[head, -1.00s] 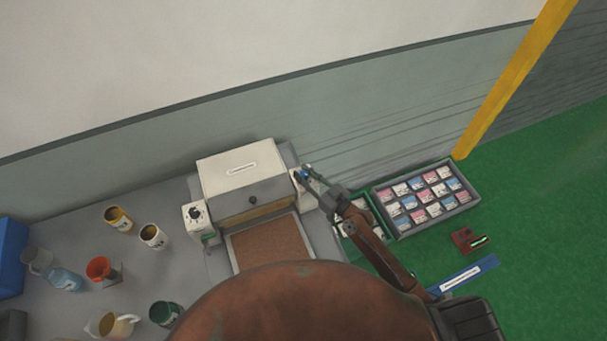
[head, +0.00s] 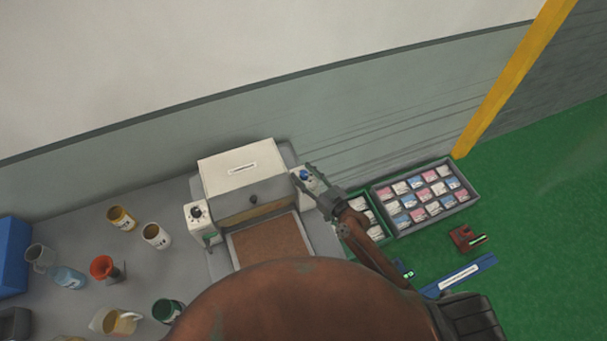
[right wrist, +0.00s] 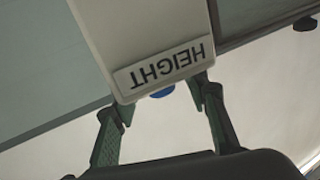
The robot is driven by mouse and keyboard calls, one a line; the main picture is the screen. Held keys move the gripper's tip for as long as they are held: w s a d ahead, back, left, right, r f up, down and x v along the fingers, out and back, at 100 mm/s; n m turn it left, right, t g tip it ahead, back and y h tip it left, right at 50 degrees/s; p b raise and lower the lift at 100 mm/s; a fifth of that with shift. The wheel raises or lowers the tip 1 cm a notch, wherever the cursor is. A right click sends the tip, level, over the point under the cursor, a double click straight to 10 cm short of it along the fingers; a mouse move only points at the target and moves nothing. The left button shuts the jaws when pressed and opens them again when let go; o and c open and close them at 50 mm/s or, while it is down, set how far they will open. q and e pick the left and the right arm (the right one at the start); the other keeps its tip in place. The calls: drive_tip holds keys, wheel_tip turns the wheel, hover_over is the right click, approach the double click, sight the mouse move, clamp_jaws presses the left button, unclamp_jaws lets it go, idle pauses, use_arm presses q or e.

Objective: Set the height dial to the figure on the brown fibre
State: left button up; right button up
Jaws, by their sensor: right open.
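The height dial is a blue knob (head: 304,174) on the white box at the right side of the press-like machine (head: 241,172). In the right wrist view, the HEIGHT label (right wrist: 164,66) appears upside down, with a sliver of the blue knob (right wrist: 162,91) below it. My right gripper (head: 301,171) is open, with its fingers on either side of the knob; I cannot tell whether they touch it. The brown fibre (head: 268,244) lies flat in front of the machine; no figure on it is readable. The dial's setting is hidden. My left gripper is not in view.
A second white box with a black dial (head: 196,211) stands at the machine's left. Several cups and jugs stand on the grey table (head: 60,225) at left. A tray of small packets (head: 385,232) is at right. A wall rises close behind the machine.

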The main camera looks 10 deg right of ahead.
drive_tip(key=shift+s+d, duration=0.15)
drive_tip(key=shift+s, duration=0.1)
drive_tip(key=v, duration=1.1)
drive_tip(key=shift+s, duration=0.25)
drive_tip(key=shift+d, duration=0.1)
